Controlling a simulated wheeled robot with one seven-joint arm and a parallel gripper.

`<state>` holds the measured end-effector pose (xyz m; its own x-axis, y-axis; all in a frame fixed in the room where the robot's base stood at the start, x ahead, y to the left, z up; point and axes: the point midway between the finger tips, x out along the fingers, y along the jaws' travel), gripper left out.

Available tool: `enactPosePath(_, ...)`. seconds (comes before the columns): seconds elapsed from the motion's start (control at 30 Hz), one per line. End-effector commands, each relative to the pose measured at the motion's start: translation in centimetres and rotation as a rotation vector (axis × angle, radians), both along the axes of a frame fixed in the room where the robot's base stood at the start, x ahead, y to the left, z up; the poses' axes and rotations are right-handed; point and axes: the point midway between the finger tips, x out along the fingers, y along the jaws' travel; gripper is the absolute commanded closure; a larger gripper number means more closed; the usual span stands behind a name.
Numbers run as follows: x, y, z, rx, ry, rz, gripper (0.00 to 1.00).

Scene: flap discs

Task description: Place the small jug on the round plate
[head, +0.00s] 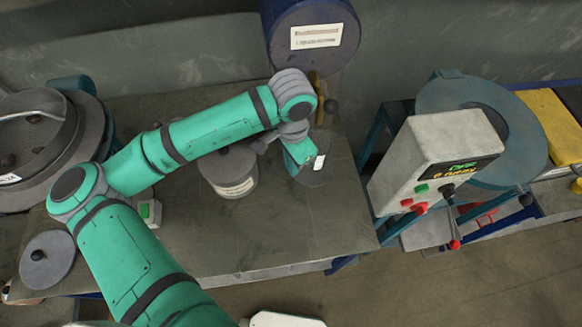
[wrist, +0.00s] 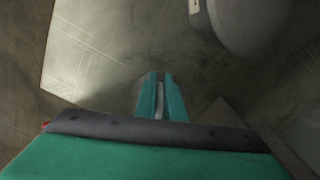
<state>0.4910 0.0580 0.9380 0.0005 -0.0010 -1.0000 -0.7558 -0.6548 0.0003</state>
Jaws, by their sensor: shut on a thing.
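My gripper (head: 298,160) is low over the right part of the workbench, pointing down. In the wrist view its two teal fingers (wrist: 160,97) are close together with a thin pale strip between them. A small grey round thing with a white label, which looks like the small jug (head: 315,175), shows at the fingers in the head view, partly hidden by them. A flat grey disc with a dark knob (head: 47,260) lies at the bench's left front; I cannot tell whether it is the round plate.
A grey labelled canister (head: 232,175) stands close left of my gripper. A small box with a green button (head: 149,212) is near my arm. A blue drum (head: 312,35) is behind, and a control box (head: 425,155) is to the right. The bench's (head: 300,235) front middle is clear.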

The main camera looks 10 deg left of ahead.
Motion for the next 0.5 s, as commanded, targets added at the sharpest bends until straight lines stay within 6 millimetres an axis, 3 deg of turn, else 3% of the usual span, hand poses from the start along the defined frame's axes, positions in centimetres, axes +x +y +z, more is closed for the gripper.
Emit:
enactPosePath(0.3,0.6,0.3,-3.6,0.0,0.0,0.001,1.0)
enactPosePath(0.5,0.6,0.3,-3.9,0.0,0.0,0.0,1.0)
